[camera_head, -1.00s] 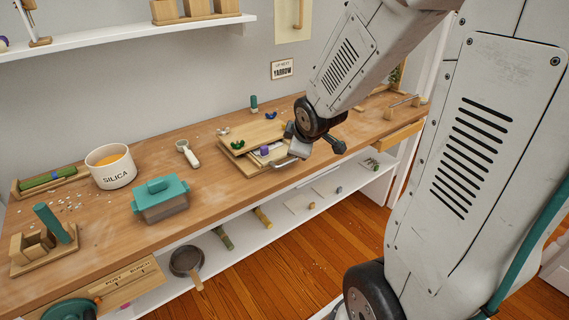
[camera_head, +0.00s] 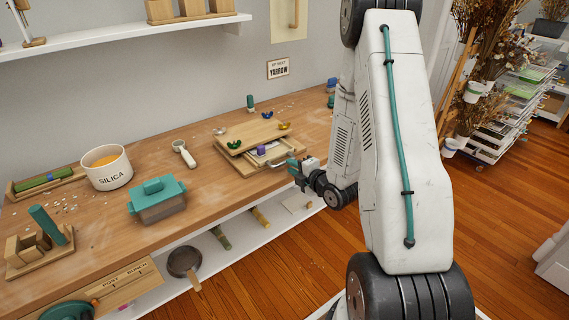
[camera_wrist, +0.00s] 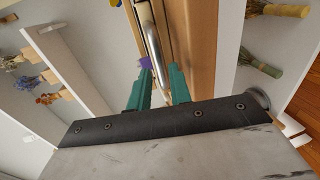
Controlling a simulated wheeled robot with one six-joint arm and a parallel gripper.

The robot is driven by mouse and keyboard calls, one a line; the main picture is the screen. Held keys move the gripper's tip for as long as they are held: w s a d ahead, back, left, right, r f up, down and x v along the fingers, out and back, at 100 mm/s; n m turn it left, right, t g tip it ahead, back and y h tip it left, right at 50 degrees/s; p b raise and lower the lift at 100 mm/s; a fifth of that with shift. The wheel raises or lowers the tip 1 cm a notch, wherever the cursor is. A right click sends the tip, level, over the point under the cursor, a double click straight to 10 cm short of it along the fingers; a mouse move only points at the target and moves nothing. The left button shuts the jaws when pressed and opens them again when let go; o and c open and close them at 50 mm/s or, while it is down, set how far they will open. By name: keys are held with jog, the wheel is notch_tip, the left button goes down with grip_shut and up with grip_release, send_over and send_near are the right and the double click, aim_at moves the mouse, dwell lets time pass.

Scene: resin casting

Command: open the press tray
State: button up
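The press (camera_head: 262,132) is a stack of wooden boards on the bench, with colored wing nuts on top. Its shallow tray (camera_head: 250,161) shows at the front under the top board, with a small purple item (camera_head: 261,150) in it. A metal bar handle (camera_head: 282,161) is on the tray's front edge; it also shows in the wrist view (camera_wrist: 151,38). My gripper (camera_head: 292,164) is at the handle. In the wrist view its teal fingers (camera_wrist: 160,72) are apart, with the bar's near end between them. I cannot tell whether they touch it.
A silica pot (camera_head: 108,168), a teal-lidded box (camera_head: 158,198) and a scoop (camera_head: 184,153) stand left of the press. A white lower shelf (camera_head: 232,238) runs below the bench and holds a pan (camera_head: 185,262). The floor in front is clear.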

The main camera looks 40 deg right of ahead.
aim_at(284, 163)
jog(key=x, duration=0.5)
